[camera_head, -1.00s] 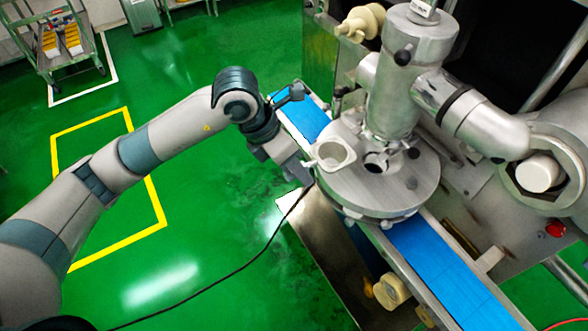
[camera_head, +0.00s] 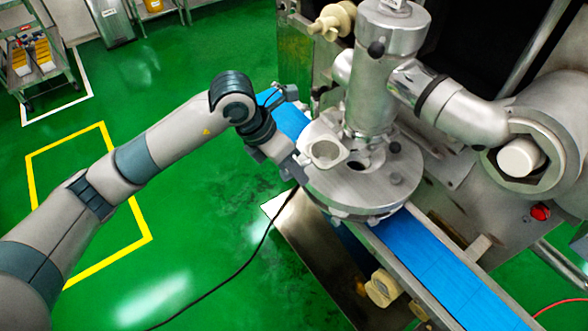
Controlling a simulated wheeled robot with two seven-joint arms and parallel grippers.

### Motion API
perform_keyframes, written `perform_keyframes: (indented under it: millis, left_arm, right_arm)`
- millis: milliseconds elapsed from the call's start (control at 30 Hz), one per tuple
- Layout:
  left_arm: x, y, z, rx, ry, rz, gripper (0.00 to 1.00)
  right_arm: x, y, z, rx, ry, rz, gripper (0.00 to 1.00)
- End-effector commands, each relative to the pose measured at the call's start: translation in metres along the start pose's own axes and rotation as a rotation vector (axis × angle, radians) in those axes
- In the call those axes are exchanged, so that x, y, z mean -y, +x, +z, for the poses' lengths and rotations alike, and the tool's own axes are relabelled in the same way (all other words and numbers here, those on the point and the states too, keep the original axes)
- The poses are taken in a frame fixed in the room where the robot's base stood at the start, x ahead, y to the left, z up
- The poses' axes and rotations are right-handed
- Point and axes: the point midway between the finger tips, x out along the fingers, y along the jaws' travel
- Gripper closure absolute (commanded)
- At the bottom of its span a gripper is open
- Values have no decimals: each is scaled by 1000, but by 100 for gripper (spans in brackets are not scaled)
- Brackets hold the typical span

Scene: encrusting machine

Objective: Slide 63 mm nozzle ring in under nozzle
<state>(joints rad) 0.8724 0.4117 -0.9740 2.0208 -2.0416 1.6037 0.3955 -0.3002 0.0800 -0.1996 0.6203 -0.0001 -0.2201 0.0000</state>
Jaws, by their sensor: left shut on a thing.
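The pale nozzle ring (camera_head: 326,150), a cream round cup-like piece with a flat flange, is at the left side of the round metal plate (camera_head: 352,196). The nozzle, at the lower end of the upright metal cylinder (camera_head: 375,90), stands over the plate to the right of the ring. A dark opening (camera_head: 366,160) shows between ring and plate centre. My left gripper (camera_head: 292,158) reaches in from the left and is shut on the ring's near edge; its fingertips are partly hidden. I cannot tell whether the ring touches the plate. My right gripper is not in view.
A blue conveyor belt (camera_head: 430,255) runs diagonally beneath the plate. A thick metal pipe (camera_head: 455,105) joins the cylinder from the right. A black cable (camera_head: 235,272) lies across the green floor.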

Motion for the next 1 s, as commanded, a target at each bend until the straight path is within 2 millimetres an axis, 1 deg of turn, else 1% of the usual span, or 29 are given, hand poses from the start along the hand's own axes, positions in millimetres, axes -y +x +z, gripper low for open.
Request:
perform_keyframes:
  millis: [467, 1000]
  left_arm:
    - [0, 1, 2, 1, 0, 0, 100]
    - [0, 13, 29, 1, 1, 0, 100]
  right_arm:
    - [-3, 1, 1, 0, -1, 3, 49]
    - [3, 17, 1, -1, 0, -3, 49]
